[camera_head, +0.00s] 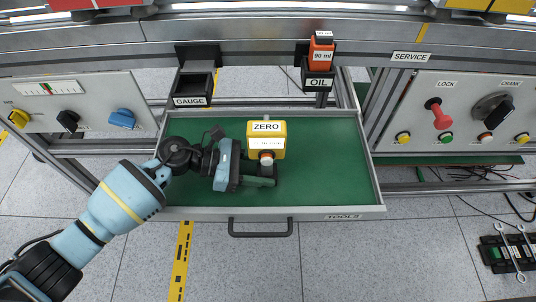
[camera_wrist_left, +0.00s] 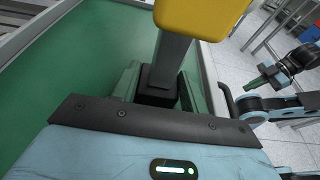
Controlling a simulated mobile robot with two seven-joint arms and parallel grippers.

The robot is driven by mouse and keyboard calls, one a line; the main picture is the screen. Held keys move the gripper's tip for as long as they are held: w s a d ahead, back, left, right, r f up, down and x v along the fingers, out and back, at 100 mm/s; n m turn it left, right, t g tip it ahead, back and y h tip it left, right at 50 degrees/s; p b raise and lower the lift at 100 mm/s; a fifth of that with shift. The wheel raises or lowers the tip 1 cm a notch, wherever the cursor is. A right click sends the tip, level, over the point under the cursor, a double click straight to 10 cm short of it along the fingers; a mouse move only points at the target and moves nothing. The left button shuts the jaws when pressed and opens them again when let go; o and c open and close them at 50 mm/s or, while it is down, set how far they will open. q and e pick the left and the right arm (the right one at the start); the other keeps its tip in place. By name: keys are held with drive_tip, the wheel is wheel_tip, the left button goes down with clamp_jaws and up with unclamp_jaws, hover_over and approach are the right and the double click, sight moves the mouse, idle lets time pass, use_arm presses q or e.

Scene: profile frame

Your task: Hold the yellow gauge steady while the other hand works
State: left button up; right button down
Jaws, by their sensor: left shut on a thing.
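The yellow gauge (camera_head: 280,142), with a ZERO label and a pale display strip, shows over the green-lined drawer in the head view. A round white and orange part sits at its lower front. My left gripper (camera_head: 263,182) is at its near side. In the left wrist view, the gauge's yellow body (camera_wrist_left: 200,18) is at the top, with a grey stem running down to a black block. The green fingers of my left gripper (camera_wrist_left: 158,88) are shut around that block. My right gripper (camera_wrist_left: 262,78) shows small at the right of that view; its jaw state is unclear.
The open drawer (camera_head: 325,185) is otherwise clear. A black GAUGE holder (camera_head: 194,88) looks empty. An orange 90 ml bottle (camera_head: 321,54) stands in the OIL holder (camera_head: 318,80). Control panels flank the drawer, with a red LOCK handle (camera_head: 437,110) on the right. Wrenches (camera_head: 513,250) lie at lower right.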

drive_tip(key=shift+s, duration=0.3)
idle(0.6)
drive_tip(key=shift+w, duration=0.1)
idle(0.4)
drive_tip(key=w+a+r+n+t+y, duration=0.2)
drive_tip(key=w+a+r+t, duration=0.3)
drive_tip(key=w, duration=0.4)
drive_tip(key=w+a+r+n+t+y, duration=0.25)
drive_tip(key=w+a+r, duration=0.35)
drive_tip(key=w, duration=0.4)
drive_tip(key=w+a+r+n+t+y, duration=0.1)
drive_tip(key=w+a+r+n+y, duration=0.1)
drive_tip(key=a+r+n+y, duration=0.2)
drive_tip(key=w+a+r+n+t+y, duration=0.1)
drive_tip(key=w+a+r+n+y, duration=0.1)
drive_tip(key=r, duration=0.9)
drive_tip(key=a+n+y, duration=0.1)
drive_tip(key=a+y, duration=0.1)
drive_tip(key=shift+w+a+r+n, duration=0.2)
drive_tip(key=shift+a+r+n, duration=0.1)
drive_tip(key=shift+a+n, duration=0.1)
drive_tip(key=shift+w, duration=0.1)
